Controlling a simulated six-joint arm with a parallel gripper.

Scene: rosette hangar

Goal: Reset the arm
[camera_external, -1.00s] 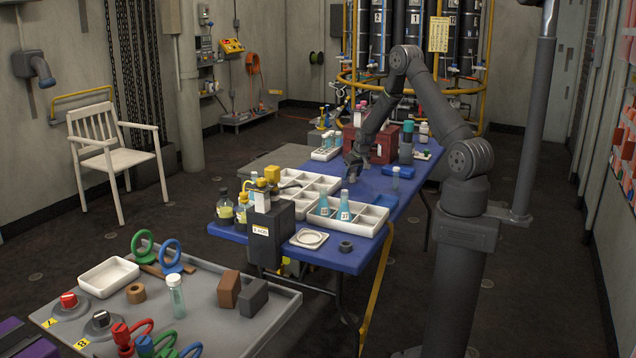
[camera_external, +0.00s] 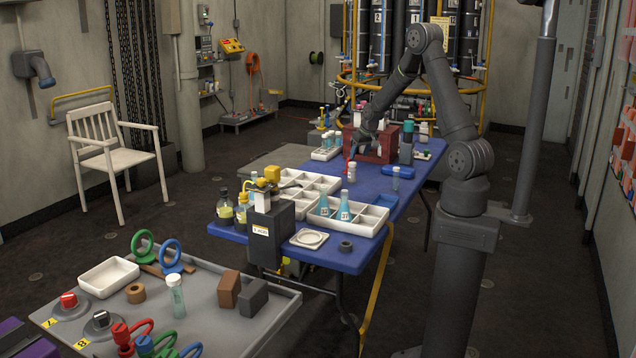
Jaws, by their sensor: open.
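My gripper (camera_external: 362,146) is open and hangs above the far half of the blue table (camera_external: 290,252), in front of the dark red box (camera_external: 384,148). It appears empty and apart from the table. A small white-capped vial (camera_external: 352,166) stands on the table just below and to the left of it. The fingertips are small and dark here, so their exact gap is hard to see.
White divided trays (camera_external: 375,222) with blue flasks (camera_external: 344,206) fill the near part of the table. A dark bottle with a teal cap (camera_external: 406,145) and a blue object (camera_external: 368,172) stand near my gripper. A grey tray table (camera_external: 215,300) is in front. Air above the table is open.

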